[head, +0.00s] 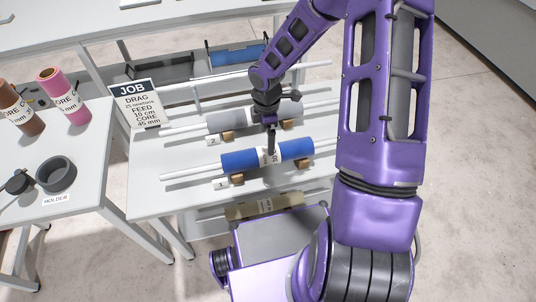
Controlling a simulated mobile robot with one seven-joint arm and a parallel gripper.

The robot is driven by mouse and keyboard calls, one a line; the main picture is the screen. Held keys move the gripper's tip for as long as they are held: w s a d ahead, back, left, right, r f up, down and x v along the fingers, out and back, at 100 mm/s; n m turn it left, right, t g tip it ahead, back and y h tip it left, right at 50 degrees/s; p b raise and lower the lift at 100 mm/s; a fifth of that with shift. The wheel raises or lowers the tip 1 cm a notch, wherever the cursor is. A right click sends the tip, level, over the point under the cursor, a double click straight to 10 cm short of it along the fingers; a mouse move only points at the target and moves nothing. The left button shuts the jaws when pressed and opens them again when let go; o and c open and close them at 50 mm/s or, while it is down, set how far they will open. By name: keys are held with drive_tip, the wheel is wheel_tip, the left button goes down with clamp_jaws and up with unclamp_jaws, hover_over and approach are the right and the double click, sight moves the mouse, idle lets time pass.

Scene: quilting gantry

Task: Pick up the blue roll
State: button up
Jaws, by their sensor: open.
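The blue roll (241,160) lies on its side near the middle of the white table, with a pale printed label around its centre. It rests above small wooden blocks beside a tag reading 1, and white rods extend from both sides of it. My gripper (272,150) points down over the label at the roll's middle and hides part of it. It is open. I cannot tell whether its fingers touch the roll or straddle it.
A job sign (136,104) stands at the table's left. On the left table are a brown roll (18,110), a pink roll (67,100) and a dark ring holder (56,175). Another blue roll (237,54) lies at the back.

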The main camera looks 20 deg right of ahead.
sight(257, 157)
wheel_tip(257, 157, down, 9)
drive_tip(key=shift+d+f+b, duration=0.1)
drive_tip(key=shift+b, duration=0.3)
drive_tip(key=shift+s, duration=0.1)
drive_tip(key=shift+c, duration=0.3)
clamp_jaws()
